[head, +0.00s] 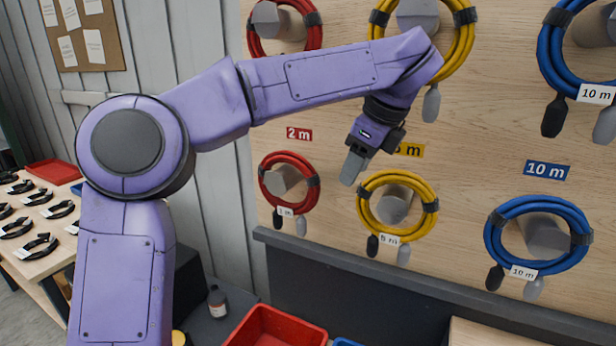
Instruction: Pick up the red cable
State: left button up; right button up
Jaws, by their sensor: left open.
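A coiled red cable (313,190) hangs on a grey peg on the wooden board, below a red "2 m" label. A second red cable (313,35) hangs higher up, near the top edge of the head view. My left gripper (352,170) is open and empty, pointing down in front of the board between the lower red coil and the lower yellow coil. It appears apart from both coils. My right gripper is not in view.
Yellow cables (432,218) and blue cables (490,240) hang on pegs to the right. A dark ledge (370,285) runs below the board.

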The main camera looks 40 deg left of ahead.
pick_arm(q)
jog(key=p, duration=0.3)
send_near(307, 165)
notch_tip(307, 165, down, 4)
jog(key=d, duration=0.2)
jog(key=a, duration=0.1)
jog(key=a+p, duration=0.1)
jog(key=a, duration=0.2)
jog(key=shift+w+f, duration=0.2)
jog(key=shift+f, duration=0.1)
jog(key=b+x, duration=0.2)
jog(key=x, duration=0.2)
jog(key=shift+s+f, duration=0.15)
jog(key=shift+f, duration=0.2)
jog(key=shift+a+f, duration=0.2)
jog(key=shift+r, duration=0.15)
grip_shut()
